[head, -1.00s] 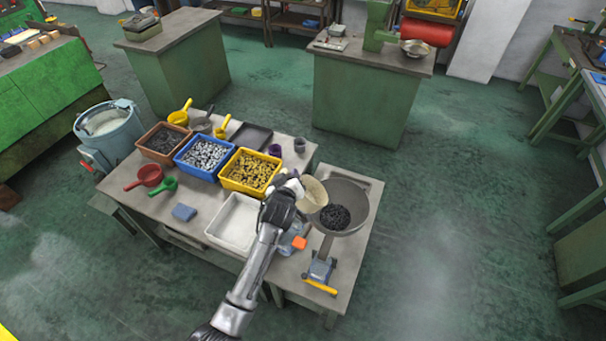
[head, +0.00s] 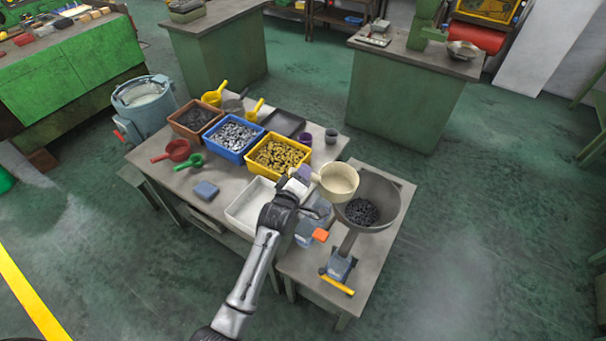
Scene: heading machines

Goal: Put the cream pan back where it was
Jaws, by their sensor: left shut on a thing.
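The cream pan (head: 339,180) is held in the air by my left gripper (head: 300,176), which is shut on its handle. The pan is roughly level, its open top faces up and its inside looks empty. It overlaps the left rim of a grey hopper bowl (head: 385,190) that holds dark pieces. My left arm comes from the bottom and hides part of the table and of the white tray (head: 244,208). My right gripper is not in view.
A yellow bin (head: 257,172), a blue bin (head: 210,151) and a brown bin (head: 180,123) hold small parts. A red scoop (head: 178,150), a green scoop (head: 195,161) and yellow scoops lie around them. A blue block (head: 205,190) sits at the table's front left, with bare tabletop around it.

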